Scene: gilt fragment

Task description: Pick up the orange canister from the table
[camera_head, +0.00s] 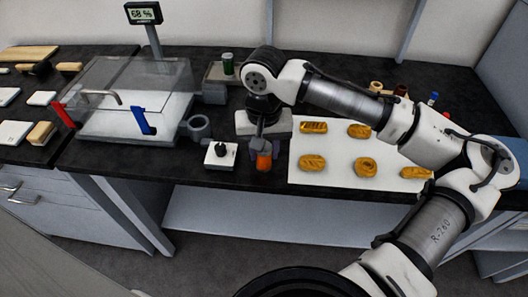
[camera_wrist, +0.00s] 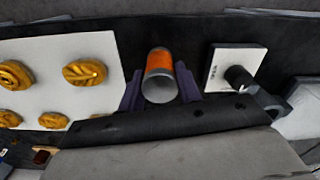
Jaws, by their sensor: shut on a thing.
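The orange canister (camera_head: 264,161) is near the front edge of the black table (camera_head: 190,172) in the head view, just left of the white sheet. It also shows in the wrist view (camera_wrist: 160,60), orange on its body with a grey end toward the camera. My gripper (camera_head: 263,146) reaches down over it from above. In the wrist view its two dark purple fingers (camera_wrist: 160,90) are on either side of the canister, shut on it. I cannot tell whether the canister touches the table. Its upper part is partly hidden by the gripper in the head view.
A white block with a black knob (camera_head: 221,155) stands close to the canister's left. A white sheet (camera_head: 335,180) with several gilt pieces lies to its right. A grey ring (camera_head: 199,127) and a clear-covered case (camera_head: 130,95) are farther left. A green-topped jar (camera_head: 228,64) stands behind.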

